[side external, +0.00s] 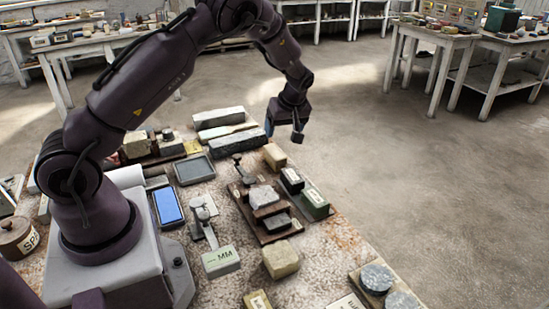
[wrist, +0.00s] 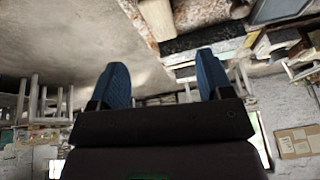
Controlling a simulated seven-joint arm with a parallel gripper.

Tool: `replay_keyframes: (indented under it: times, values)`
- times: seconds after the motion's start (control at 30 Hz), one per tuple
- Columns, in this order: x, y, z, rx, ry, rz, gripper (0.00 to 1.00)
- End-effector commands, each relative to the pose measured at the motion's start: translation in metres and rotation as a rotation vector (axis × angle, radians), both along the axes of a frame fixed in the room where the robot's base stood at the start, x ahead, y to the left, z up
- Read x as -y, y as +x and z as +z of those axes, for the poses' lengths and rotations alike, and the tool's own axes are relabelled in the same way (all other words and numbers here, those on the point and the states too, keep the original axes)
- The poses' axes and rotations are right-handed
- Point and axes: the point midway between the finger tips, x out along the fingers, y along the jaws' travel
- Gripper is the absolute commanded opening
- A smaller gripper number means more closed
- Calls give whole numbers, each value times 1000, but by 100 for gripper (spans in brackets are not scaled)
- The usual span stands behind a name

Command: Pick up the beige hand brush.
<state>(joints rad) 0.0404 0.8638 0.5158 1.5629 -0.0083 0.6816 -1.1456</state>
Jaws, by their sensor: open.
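I cannot surely tell which thing is the beige hand brush. One beige, block-like thing (side external: 274,156) lies near the table's far right edge, and a larger beige one (side external: 281,260) lies nearer the front. No bristles can be made out on either. My gripper (side external: 283,131) hangs in the air above the far right edge of the table, behind the first beige thing and apart from it. In the wrist view my gripper (wrist: 162,68) shows two blue fingers spread wide with nothing between them. A beige block (wrist: 157,18) shows beyond the fingers at the top.
Long stone blocks (side external: 220,117) lie at the back of the table. A dark wooden tray (side external: 283,234) holds grey stone pieces. A green box (side external: 315,205) and a white-green box marked MM (side external: 221,262) lie nearby. The floor (side external: 430,180) right of the table is clear.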

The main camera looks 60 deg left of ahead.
Motion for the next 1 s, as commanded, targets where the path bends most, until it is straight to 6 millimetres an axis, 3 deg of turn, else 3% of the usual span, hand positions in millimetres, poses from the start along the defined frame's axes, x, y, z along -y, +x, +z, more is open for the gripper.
replay_keyframes:
  times: [0.2,0.5,0.8,1.0]
  values:
    - [-2,3,-4,63,3,113,72]
    - [-23,2,-53,62,3,118,72]
    - [-33,1,-77,63,2,116,72]
    - [-46,-2,-104,63,1,115,72]
